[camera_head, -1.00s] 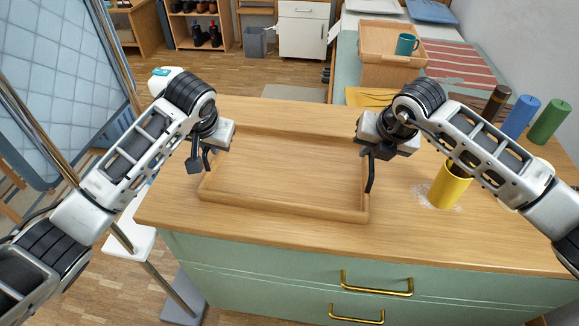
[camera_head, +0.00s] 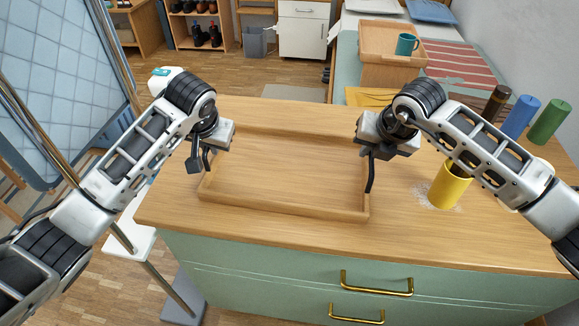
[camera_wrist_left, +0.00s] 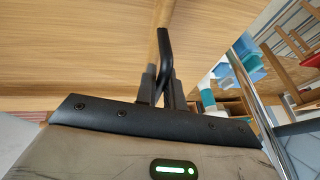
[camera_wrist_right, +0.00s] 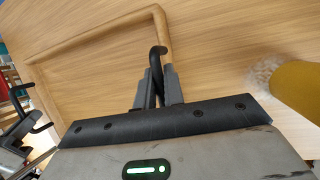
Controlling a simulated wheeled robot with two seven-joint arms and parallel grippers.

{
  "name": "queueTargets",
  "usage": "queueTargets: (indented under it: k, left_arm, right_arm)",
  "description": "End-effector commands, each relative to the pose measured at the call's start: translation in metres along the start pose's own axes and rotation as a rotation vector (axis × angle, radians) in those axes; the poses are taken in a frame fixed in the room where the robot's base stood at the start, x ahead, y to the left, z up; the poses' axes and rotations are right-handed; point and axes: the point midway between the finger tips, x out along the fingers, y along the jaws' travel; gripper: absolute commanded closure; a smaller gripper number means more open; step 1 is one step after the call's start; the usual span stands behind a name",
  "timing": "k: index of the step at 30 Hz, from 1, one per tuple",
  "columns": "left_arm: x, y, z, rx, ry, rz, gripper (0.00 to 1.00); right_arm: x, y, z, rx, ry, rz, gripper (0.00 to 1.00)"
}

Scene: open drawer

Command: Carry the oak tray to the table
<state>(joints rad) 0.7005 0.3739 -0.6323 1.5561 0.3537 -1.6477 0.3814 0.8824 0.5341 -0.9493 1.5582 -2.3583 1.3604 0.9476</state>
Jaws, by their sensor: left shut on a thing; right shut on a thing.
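The oak tray (camera_head: 285,207) is a shallow wooden tray with a raised rim and dark handles at its two short ends. It lies on the wooden top of the green drawer cabinet. My left gripper (camera_head: 204,160) is shut on the tray's left handle, which also shows between the fingers in the left wrist view (camera_wrist_left: 163,42). My right gripper (camera_head: 371,153) is shut on the right handle, a dark curved bar seen in the right wrist view (camera_wrist_right: 157,62). The tray's far rim is partly hidden by my arms.
Brown, blue (camera_head: 520,117) and green (camera_head: 549,121) cylinders stand further right. Behind is a table with a wooden box (camera_head: 385,75), a teal mug (camera_head: 406,44) and a striped cloth (camera_head: 460,65).

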Motion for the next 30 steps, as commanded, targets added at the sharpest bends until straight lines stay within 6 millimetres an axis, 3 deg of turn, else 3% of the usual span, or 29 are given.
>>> queueTargets:
  k: [11,24,30]
  left_arm:
    - [-0.006,-0.002,-0.004,-0.002,0.005,-0.002,1.00]
    - [-0.044,-0.010,-0.019,-0.002,0.003,-0.002,1.00]
    - [-0.047,-0.011,-0.020,-0.002,0.003,-0.002,1.00]
  right_arm:
    - [-0.006,0.001,0.004,0.001,-0.004,0.001,1.00]
    - [-0.044,0.009,0.019,0.001,-0.003,0.000,1.00]
    - [-0.047,0.010,0.020,0.001,-0.002,0.000,1.00]
